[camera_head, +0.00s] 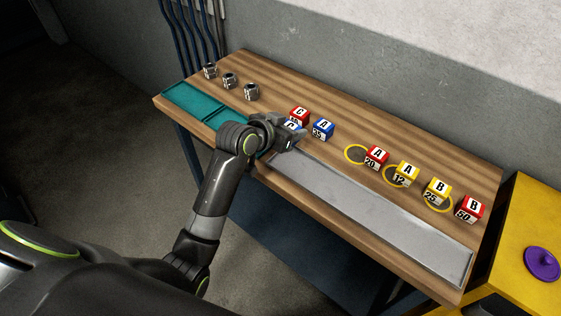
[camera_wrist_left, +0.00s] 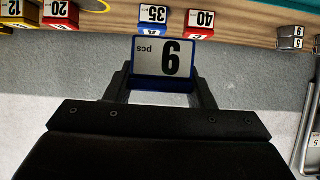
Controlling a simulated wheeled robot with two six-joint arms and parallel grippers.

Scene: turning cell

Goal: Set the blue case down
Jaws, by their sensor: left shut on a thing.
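My left gripper (camera_head: 287,139) is shut on a blue case (camera_wrist_left: 163,58) with a white face. Its single digit and small "pcs" mark fill the middle of the left wrist view, between the two fingers (camera_wrist_left: 160,88). In the head view only the top of this blue case (camera_head: 291,126) shows past the gripper, with part of a letter. It is near the left end of the grey metal strip (camera_head: 370,215). I cannot tell whether its underside touches anything. My right gripper is not in view.
A red C case (camera_head: 299,116) and a blue A case (camera_head: 323,129) stand just behind. Red and yellow cases (camera_head: 406,173) stand to the right, some by yellow rings; one ring (camera_head: 356,154) is empty. Teal trays (camera_head: 195,101) and metal parts (camera_head: 229,81) are left. The strip's right part is bare.

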